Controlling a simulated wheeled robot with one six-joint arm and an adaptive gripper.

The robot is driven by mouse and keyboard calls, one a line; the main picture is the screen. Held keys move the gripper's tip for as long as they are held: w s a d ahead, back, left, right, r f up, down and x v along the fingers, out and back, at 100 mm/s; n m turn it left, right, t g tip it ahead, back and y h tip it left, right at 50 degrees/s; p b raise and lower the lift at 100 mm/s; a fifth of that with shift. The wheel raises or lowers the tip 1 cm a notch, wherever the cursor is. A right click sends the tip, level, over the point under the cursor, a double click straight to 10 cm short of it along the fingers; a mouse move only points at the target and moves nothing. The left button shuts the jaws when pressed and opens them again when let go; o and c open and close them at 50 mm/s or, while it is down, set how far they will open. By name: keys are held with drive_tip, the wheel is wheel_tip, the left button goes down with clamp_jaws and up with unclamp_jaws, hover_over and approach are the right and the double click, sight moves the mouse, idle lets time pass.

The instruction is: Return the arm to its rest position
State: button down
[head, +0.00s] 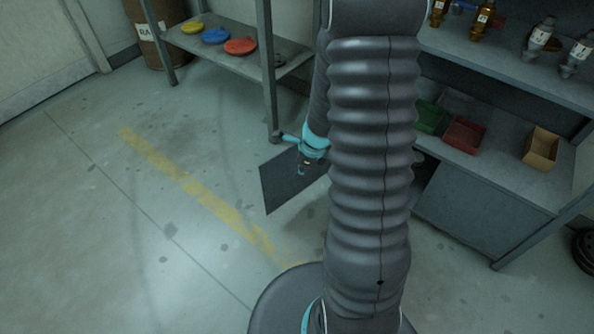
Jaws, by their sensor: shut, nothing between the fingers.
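My arm rises through the middle of the view in a dark ribbed sleeve and hides much of what lies behind it. Its far end, with teal joints, comes out to the left of the sleeve. My gripper (301,172) is small in the picture, shut and empty. It hangs pointing down in front of a dark flat panel or mat (275,192), apparently clear of the shelving. No gate valve can be made out.
A low shelf (245,62) at the back holds yellow, blue and red discs (240,45), beside a brown drum (158,35). The floor at left is open.

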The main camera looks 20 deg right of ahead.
drive_tip(key=a+v, duration=0.1)
drive_tip(key=v, duration=0.7)
drive_tip(key=shift+s+r, duration=0.2)
drive_tip(key=shift+s, duration=0.15)
drive_tip(key=shift+d, duration=0.15)
drive_tip(key=s+a+r+n+t+h, duration=0.1)
drive_tip(key=s+a+r+n+t, duration=0.1)
drive_tip(key=s+a+r+n, duration=0.3)
drive_tip(key=s+a+r+n+t+h, duration=0.1)
drive_tip(key=s+a+r+n, duration=0.4)
drive_tip(key=s+r+n, duration=0.6)
wheel_tip(320, 180, up, 7)
drive_tip(key=n, duration=1)
drive_tip(key=shift+s+f+t, duration=0.2)
drive_tip(key=shift+s+t, duration=0.05)
drive_tip(key=shift+t, duration=0.15)
